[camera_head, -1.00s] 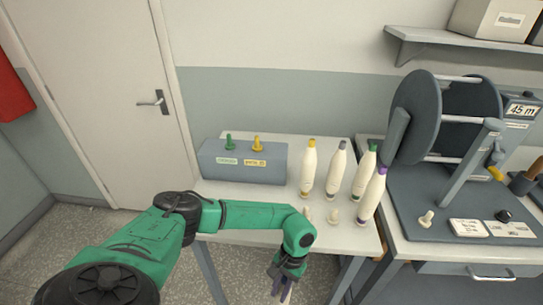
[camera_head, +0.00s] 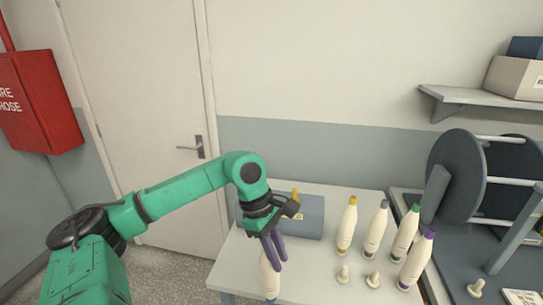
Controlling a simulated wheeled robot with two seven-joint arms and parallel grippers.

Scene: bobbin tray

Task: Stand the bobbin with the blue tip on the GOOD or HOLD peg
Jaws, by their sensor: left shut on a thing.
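My left gripper (camera_head: 275,252) points down over the near left part of the table, its fingers shut on a white bobbin (camera_head: 269,281) hanging roughly upright. A blue-grey block (camera_head: 312,218) stands behind the gripper. A yellow peg (camera_head: 295,195) shows on it; its green peg is hidden behind my arm, and its labels are mostly covered. Bobbins with yellow (camera_head: 347,225), grey (camera_head: 376,230), green (camera_head: 405,235) and purple (camera_head: 416,263) tips stand to the right. My right gripper is not in view.
Two small bare cream pegs (camera_head: 343,273) stand in front of the standing bobbins. A dark reel machine (camera_head: 457,185) is on the bench at right, with a shelf above. A red fire hose box (camera_head: 40,100) hangs at left.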

